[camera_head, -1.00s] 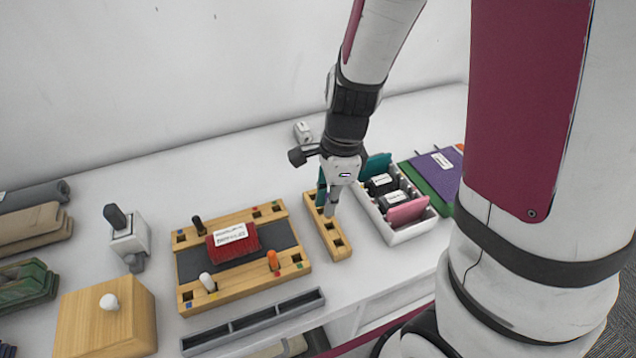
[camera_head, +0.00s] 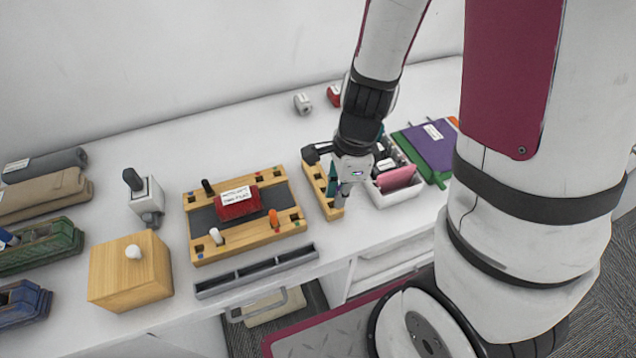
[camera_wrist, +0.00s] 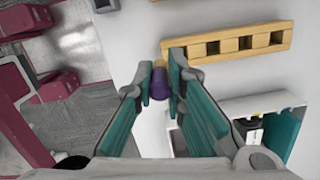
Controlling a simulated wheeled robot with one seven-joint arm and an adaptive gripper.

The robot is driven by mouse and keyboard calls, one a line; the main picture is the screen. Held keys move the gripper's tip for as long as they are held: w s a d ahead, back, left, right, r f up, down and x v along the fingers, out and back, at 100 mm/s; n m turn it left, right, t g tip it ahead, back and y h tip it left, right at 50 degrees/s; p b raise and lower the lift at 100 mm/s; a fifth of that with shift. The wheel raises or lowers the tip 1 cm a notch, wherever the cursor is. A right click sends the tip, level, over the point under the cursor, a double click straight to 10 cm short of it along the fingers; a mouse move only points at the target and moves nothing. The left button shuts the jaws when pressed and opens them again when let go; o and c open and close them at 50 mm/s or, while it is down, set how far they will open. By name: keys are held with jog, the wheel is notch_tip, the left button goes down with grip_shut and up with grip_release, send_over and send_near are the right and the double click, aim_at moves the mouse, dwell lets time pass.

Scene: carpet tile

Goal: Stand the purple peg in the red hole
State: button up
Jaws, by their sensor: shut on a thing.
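My gripper (camera_head: 343,194) is shut on the purple peg (camera_wrist: 160,86). The wrist view shows the peg between the teal pads of my gripper (camera_wrist: 161,78), with a tan end beyond it. The head view does not show the peg clearly. The peg is clear of the narrow wooden rack (camera_wrist: 203,47), whose square holes look empty in the wrist view. The wooden peg board (camera_head: 240,252) lies left of my gripper, with small colour marks beside its square holes. It holds a black peg (camera_head: 207,187), a white peg (camera_head: 215,236) and an orange peg (camera_head: 274,218).
A red labelled block (camera_head: 238,205) lies mid-board. A grey divided tray (camera_head: 255,272) lies along the front edge. A wooden box with a white knob (camera_head: 132,275) stands left. A white bin (camera_head: 400,195) with dividers is close right of my gripper.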

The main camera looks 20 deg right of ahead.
jog(key=w+a+r+n+g, duration=0.1)
jog(key=w+a+r+n, duration=0.1)
jog(key=w+a+n, duration=0.4)
jog(key=w+a+r+n, duration=0.3)
jog(key=w+a, duration=0.4)
jog(key=w, duration=0.3)
jog(key=f, duration=0.6)
jog(key=f+p, duration=0.1)
jog(key=f, duration=0.2)
jog(key=shift+a+f, duration=0.25)
jog(key=shift+f, duration=0.15)
jog(key=shift+f, duration=0.15)
jog(key=o, duration=0.7)
jog(key=shift+c, duration=0.2)
jog(key=shift+o, duration=0.4)
